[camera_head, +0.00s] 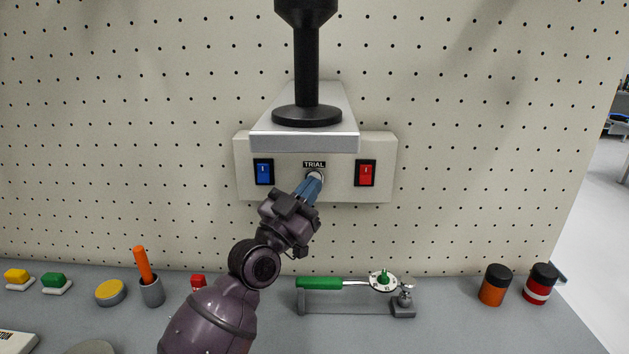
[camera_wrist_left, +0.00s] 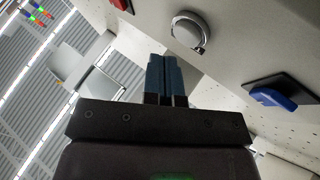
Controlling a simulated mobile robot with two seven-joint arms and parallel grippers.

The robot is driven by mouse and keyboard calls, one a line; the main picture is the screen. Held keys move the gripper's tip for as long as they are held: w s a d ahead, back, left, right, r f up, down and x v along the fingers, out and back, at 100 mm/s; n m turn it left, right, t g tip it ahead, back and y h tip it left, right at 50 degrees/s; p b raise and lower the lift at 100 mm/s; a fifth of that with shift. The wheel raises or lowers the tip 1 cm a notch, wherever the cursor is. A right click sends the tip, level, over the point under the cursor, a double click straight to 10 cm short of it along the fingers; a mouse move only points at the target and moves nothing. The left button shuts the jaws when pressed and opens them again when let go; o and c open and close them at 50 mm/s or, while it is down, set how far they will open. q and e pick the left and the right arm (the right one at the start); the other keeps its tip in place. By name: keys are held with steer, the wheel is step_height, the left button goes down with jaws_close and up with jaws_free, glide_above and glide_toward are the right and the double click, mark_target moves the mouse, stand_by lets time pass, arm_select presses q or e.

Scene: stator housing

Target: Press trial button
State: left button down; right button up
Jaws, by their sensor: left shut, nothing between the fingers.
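The trial button (camera_head: 315,175) is a round metal button under the TRIAL label (camera_head: 314,164) on a pale control box (camera_head: 337,190) on the pegboard. My left gripper (camera_head: 316,181) is shut and empty, its blue fingertips right at the button in the head view and covering its lower part. In the left wrist view the button (camera_wrist_left: 189,31) shows as a silver disc with a rim, just beyond and right of the shut fingertips (camera_wrist_left: 163,58). A gap shows between them there; whether they touch is hard to tell in the head view. My right gripper is not in view.
A blue rocker switch (camera_head: 263,171) and a red rocker switch (camera_head: 365,173) flank the button. A metal shelf with a black stand (camera_head: 306,115) juts out above. On the bench are a green-handled fixture (camera_head: 320,283), an orange jar (camera_head: 495,286) and a red jar (camera_head: 540,284).

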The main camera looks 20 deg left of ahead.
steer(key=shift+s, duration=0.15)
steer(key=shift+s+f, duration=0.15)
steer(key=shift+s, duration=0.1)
arm_select(q)
steer(key=shift+w, duration=0.15)
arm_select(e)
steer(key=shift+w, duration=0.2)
arm_select(q)
steer(key=shift+w+a, duration=0.15)
steer(key=shift+w, duration=0.15)
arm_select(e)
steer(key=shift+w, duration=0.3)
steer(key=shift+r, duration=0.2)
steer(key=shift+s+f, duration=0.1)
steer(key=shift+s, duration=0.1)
arm_select(q)
steer(key=shift+w, duration=0.15)
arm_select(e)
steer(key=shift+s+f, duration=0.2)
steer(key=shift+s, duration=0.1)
